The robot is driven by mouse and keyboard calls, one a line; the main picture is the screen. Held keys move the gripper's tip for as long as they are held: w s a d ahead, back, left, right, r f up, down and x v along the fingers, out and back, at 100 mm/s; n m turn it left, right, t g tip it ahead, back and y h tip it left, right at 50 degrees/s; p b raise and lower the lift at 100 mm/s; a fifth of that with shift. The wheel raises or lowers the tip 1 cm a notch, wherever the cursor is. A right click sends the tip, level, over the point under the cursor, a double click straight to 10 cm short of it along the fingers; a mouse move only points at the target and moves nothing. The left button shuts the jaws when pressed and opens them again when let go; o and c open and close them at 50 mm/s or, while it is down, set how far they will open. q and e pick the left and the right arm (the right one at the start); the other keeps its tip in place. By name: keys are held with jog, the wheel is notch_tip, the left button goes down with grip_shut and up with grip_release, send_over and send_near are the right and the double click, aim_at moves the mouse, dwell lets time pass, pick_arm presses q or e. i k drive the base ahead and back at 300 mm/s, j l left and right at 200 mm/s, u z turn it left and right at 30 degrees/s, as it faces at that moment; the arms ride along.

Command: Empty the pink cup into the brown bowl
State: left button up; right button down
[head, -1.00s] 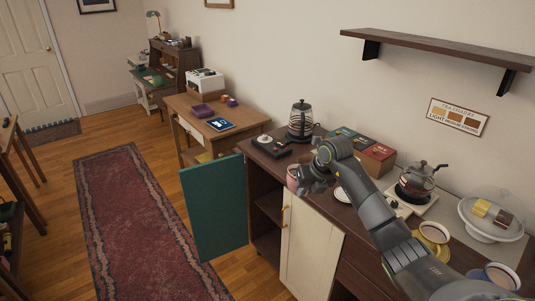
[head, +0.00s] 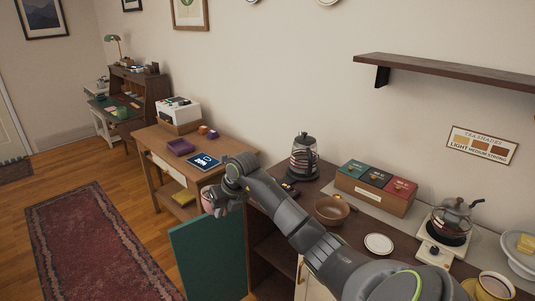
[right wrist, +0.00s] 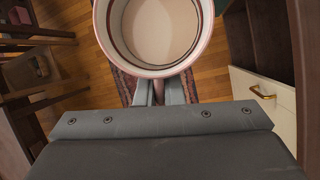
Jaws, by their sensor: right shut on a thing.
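The pink cup (head: 207,201) is in my right gripper (head: 215,197), at the end of the arm reaching left past the cabinet. In the right wrist view I look down into the cup (right wrist: 153,28), which holds a pale tan liquid. The fingers of my right gripper (right wrist: 160,92) are shut on its near side. The brown bowl (head: 332,210) stands on the dark cabinet top, to the right of the gripper and well apart from the cup. My arm passes in front of the cabinet, just left of the bowl. My left gripper is not in view.
A tea box (head: 376,188) stands behind the bowl, and a glass kettle (head: 304,158) to its left. A white saucer (head: 379,243), a teapot on a burner (head: 452,221) and a yellow cup (head: 493,288) are to the right. A teal cabinet door (head: 207,255) hangs open below the gripper.

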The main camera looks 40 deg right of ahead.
aim_at(331, 212)
jog(key=i+z, duration=0.1)
jog(key=i, duration=0.8)
jog(key=i+j+z, duration=0.15)
jog(key=i+z, duration=0.2)
jog(key=i+j+z, duration=0.35)
jog(key=i, duration=0.2)
jog(key=i+j+z, duration=0.3)
jog(key=z, duration=0.2)
jog(key=i+j+z, duration=0.75)
jog(key=j, duration=0.2)
jog(key=j+z, duration=0.2)
jog(key=j, duration=0.2)
